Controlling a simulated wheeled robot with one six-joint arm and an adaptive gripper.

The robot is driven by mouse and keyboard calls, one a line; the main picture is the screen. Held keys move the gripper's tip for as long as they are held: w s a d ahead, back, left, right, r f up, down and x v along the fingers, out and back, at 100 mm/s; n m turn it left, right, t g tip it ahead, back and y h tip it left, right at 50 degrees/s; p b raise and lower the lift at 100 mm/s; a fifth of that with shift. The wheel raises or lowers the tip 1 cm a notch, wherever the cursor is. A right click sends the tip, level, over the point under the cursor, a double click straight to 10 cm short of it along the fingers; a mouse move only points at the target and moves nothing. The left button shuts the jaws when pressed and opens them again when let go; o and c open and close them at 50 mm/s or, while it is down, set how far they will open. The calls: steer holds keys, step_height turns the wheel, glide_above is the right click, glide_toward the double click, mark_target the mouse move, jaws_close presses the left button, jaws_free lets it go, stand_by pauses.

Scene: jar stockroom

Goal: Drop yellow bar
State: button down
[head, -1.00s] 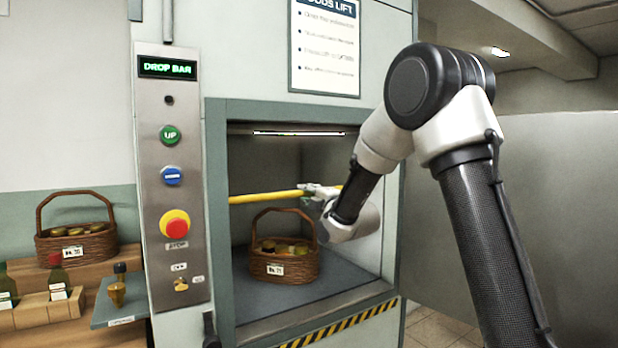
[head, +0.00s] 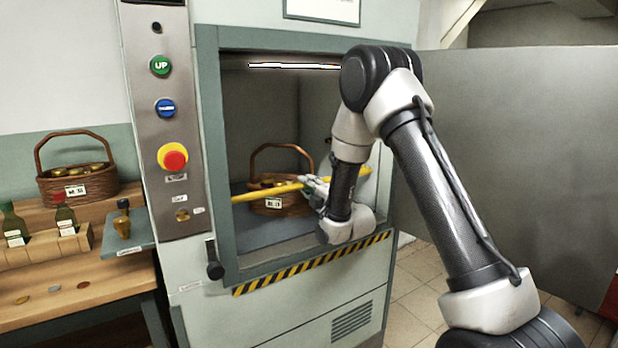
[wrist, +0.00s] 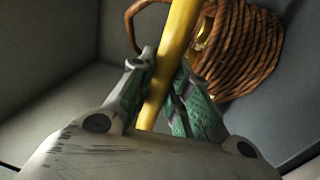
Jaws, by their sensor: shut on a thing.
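The yellow bar (head: 270,192) runs across the front of the goods lift opening, in front of the wicker basket. Its right end sits a little higher than its left in the head view. My gripper (head: 316,188) is shut on the bar, right of its middle. In the wrist view, the bar (wrist: 172,60) passes between the green-padded fingers of my gripper (wrist: 160,88). I cannot tell whether the bar's left end rests in a holder.
The wicker basket (head: 296,208) with a tag stands inside the lift (head: 215,150), behind the bar. A control panel (head: 163,90) with buttons is left of the opening. Another basket (head: 100,185) and bottles stand on a wooden bench at left. A grey partition (head: 520,150) stands at right.

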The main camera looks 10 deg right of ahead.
steer(key=shift+f, duration=0.45)
steer(key=c, duration=1.3)
jaws_free()
steer(key=shift+r, duration=0.1)
steer(key=shift+s, duration=0.15)
steer(key=v, duration=1.1)
steer(key=shift+s+d, duration=0.1)
steer(key=shift+s, duration=0.15)
